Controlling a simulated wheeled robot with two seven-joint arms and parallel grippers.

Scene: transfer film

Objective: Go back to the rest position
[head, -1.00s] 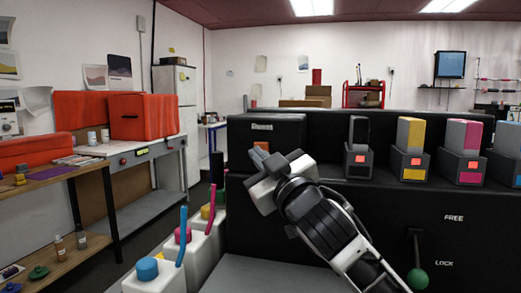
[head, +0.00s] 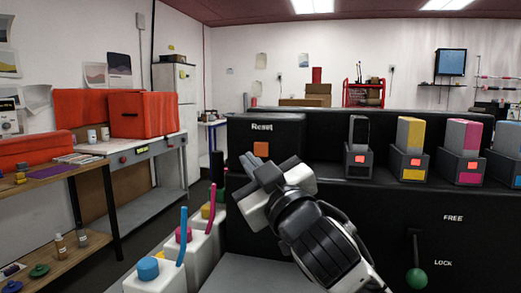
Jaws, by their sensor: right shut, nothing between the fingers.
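My right gripper (head: 250,164) comes in from the lower right on its black and grey arm. Its fingers are shut and empty, pointing up and left. My left gripper is not in view.
Black, yellow and magenta cartridges (head: 409,133) stand in holders on the machine's ledge at right. A green-knobbed lever (head: 417,278) hangs at lower right. A workbench with orange cases (head: 144,115) is at left.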

